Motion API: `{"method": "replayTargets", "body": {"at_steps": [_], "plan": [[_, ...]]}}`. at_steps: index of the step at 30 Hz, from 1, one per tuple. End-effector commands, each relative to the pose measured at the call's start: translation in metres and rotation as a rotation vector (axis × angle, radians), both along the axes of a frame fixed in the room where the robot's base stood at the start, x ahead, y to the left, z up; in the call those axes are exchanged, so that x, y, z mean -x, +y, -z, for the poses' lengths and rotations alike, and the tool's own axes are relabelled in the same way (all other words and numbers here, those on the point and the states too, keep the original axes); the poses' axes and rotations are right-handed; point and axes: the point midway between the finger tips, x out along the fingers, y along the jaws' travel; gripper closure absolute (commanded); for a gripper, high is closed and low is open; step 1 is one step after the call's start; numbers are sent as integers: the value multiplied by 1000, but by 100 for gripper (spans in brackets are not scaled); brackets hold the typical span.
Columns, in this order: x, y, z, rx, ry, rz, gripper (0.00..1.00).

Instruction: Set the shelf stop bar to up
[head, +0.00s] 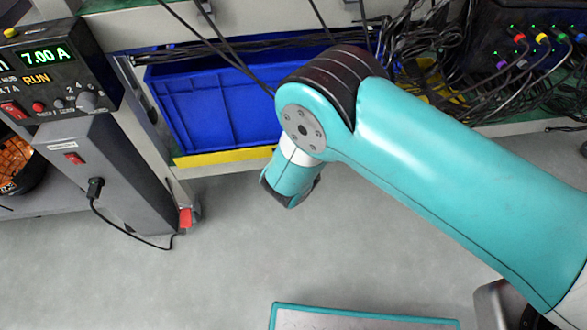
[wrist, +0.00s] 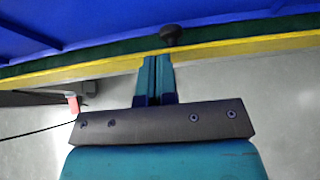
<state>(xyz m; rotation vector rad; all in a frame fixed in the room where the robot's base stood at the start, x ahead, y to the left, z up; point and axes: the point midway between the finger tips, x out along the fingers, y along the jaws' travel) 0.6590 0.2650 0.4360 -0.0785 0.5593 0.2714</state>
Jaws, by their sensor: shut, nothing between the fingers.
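The shelf stop bar is a yellow strip (head: 225,157) along the lower front edge of the blue bin (head: 215,105) in the head view. In the wrist view the yellow bar (wrist: 80,69) crosses the picture below the blue bin, with a black round knob (wrist: 172,35) near its middle. My gripper (wrist: 155,62) is shut and empty. Its fingertips are at the bar, just below and left of the knob; I cannot tell whether they touch. In the head view my arm hides the fingers, the knob and the bar's right part.
A grey power unit (head: 45,70) reading 7.00 A stands at the left, with a black cable hanging from it. Loose cables (head: 440,75) crowd the shelf at the right. A small red part (head: 185,218) is near the floor. The grey floor in front is mostly clear.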

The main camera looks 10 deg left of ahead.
Motion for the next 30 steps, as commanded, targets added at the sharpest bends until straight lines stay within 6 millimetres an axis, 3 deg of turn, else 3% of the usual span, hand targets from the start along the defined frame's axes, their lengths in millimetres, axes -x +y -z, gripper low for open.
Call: {"method": "replayTargets", "body": {"at_steps": [5, 12, 18, 26, 30], "plan": [[24, -9, 0, 6, 3, -5, 100], [65, -20, -41, 3, 2, -6, 100], [87, -26, -60, 1, 2, -4, 100], [93, -29, -66, -4, 3, 3, 100], [81, -38, -84, -96, 58, 131, 100]]}}
